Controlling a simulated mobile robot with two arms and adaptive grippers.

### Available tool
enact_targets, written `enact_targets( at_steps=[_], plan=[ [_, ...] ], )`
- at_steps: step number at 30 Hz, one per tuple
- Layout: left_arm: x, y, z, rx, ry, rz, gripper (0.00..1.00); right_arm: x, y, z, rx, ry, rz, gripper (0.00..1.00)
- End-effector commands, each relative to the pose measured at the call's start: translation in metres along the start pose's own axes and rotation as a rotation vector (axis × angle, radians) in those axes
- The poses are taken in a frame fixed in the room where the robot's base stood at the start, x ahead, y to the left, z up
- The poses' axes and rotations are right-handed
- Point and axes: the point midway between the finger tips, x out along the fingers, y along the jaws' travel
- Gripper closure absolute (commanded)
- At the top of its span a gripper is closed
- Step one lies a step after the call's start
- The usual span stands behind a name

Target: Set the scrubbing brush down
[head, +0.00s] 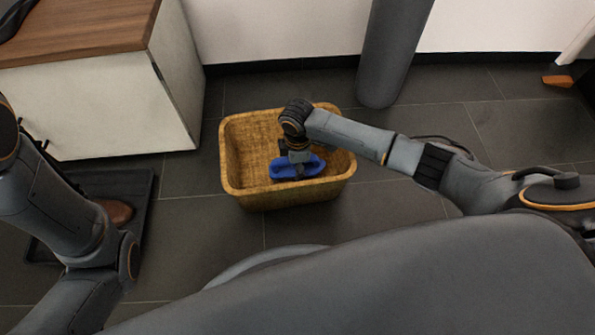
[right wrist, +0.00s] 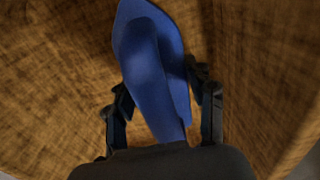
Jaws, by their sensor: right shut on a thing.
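The scrubbing brush (head: 284,169) is blue and shows inside the brown basket (head: 237,187) in the head view. In the right wrist view the brush (right wrist: 150,70) points up the picture between the two fingers. My right gripper (head: 297,166) reaches down into the basket and is shut on the brush. The right gripper (right wrist: 162,108) also shows in the wrist view, with a finger on each side of the brush. I cannot tell whether the brush touches the basket floor. My left arm is at the left of the head view, but its gripper is not visible.
A white cabinet with a wooden top (head: 85,30) stands at the upper left. A grey column (head: 392,50) stands behind the basket. A dark tray (head: 143,190) with a brown shoe-like item (head: 118,211) lies at the left.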

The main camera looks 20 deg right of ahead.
Motion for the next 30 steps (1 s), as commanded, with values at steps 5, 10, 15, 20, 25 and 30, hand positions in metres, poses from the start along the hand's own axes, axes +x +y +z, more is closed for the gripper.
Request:
enact_targets(
  at_steps=[5, 10, 15, 20, 25, 30],
  plan=[
    [-0.0045, 0.0025, -0.0063, 0.001, 0.012, 0.004, 0.22, 0.0126, 0.0002, -0.0004, 0.000, 0.001, 0.001, 0.75],
    [-0.0034, 0.0023, -0.0058, 0.001, 0.012, 0.004, 0.22, 0.0112, 0.0002, -0.0002, 0.000, 0.000, 0.001, 0.75],
    [-0.0032, 0.0023, -0.0058, 0.001, 0.012, 0.004, 0.22, 0.0151, -0.0002, 0.0001, 0.000, -0.001, -0.001, 0.75],
    [-0.0033, 0.0024, -0.0060, 0.001, 0.013, 0.005, 0.22, 0.0147, -0.0002, 0.0002, 0.000, -0.001, -0.001, 0.23],
    [-0.0034, 0.0025, -0.0060, 0.001, 0.013, 0.005, 0.22, 0.0147, -0.0001, 0.0002, 0.000, -0.001, 0.000, 0.23],
    [-0.0036, 0.0025, -0.0060, 0.001, 0.012, 0.005, 0.22, 0.0112, 0.0003, 0.0000, 0.000, 0.000, 0.001, 0.23]
  ],
)
